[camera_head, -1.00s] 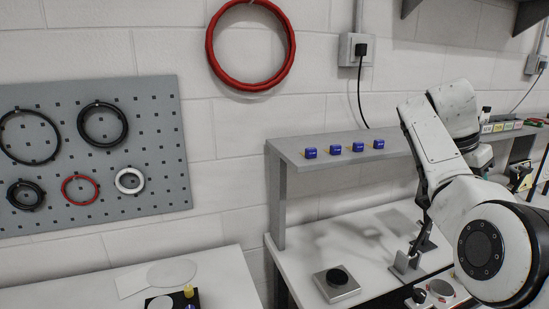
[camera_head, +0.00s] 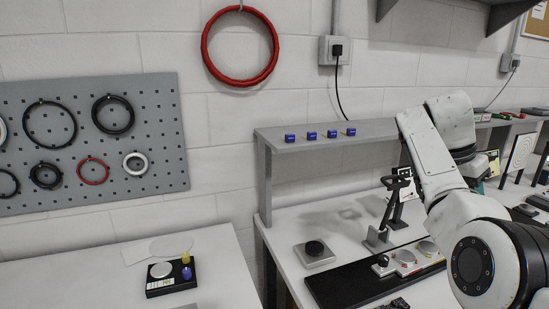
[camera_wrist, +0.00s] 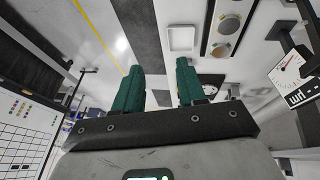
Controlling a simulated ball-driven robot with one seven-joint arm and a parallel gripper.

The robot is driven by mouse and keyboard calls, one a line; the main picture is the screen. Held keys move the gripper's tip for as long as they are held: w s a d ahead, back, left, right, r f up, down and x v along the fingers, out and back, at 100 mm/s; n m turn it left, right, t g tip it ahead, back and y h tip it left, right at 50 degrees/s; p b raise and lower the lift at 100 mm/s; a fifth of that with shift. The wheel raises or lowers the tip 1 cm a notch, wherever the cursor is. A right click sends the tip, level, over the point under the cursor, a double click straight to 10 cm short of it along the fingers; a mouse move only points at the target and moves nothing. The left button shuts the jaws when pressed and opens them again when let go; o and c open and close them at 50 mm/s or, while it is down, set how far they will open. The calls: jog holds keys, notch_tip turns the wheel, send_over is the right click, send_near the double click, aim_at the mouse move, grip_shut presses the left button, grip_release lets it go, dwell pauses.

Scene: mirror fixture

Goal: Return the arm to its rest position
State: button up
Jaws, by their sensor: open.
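My white arm (camera_head: 435,155) is at the right in the head view, raised and bent over the right bench. Its large round joint is in front, low at the right. In the wrist view my gripper (camera_wrist: 159,66) shows two green fingers standing apart, with nothing between them. The gripper is mostly or wholly hidden behind the arm in the head view. A grey stand with a black jointed bracket (camera_head: 397,190) is on the bench, just left of the arm in the picture.
The right bench (camera_head: 285,238) carries a black-topped block (camera_head: 314,252) and a dark panel with round knobs (camera_head: 405,260). A grey shelf (camera_head: 275,146) holds several blue cubes. A pegboard (camera_head: 85,170) with rings hangs left. A small scale (camera_head: 170,278) is on the left bench.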

jog(key=s+a+f+n+y, duration=0.15)
jog(key=s+f, duration=0.35)
jog(key=f, duration=0.5)
jog(key=s+a+f+n, duration=0.2)
jog(key=s+f, duration=0.3)
jog(key=f, duration=0.6)
jog(key=s+a+f+n, duration=0.15)
jog(key=s+f, duration=0.35)
jog(key=f, duration=0.5)
jog(key=s+a+f+n+y, duration=0.1)
jog(key=s+a+f+n, duration=0.1)
jog(key=s, duration=0.8)
jog(key=s+a+f+n+t+y, duration=0.1)
jog(key=s+a+f+n, duration=0.2)
jog(key=s, duration=0.8)
jog(key=s+a+f+n+y, duration=0.1)
jog(key=s+a, duration=0.4)
jog(key=s, duration=0.5)
jog(key=shift+s+a+f+n, duration=0.15)
jog(key=shift+s+f+n, duration=0.05)
jog(key=shift+f+n, duration=0.55)
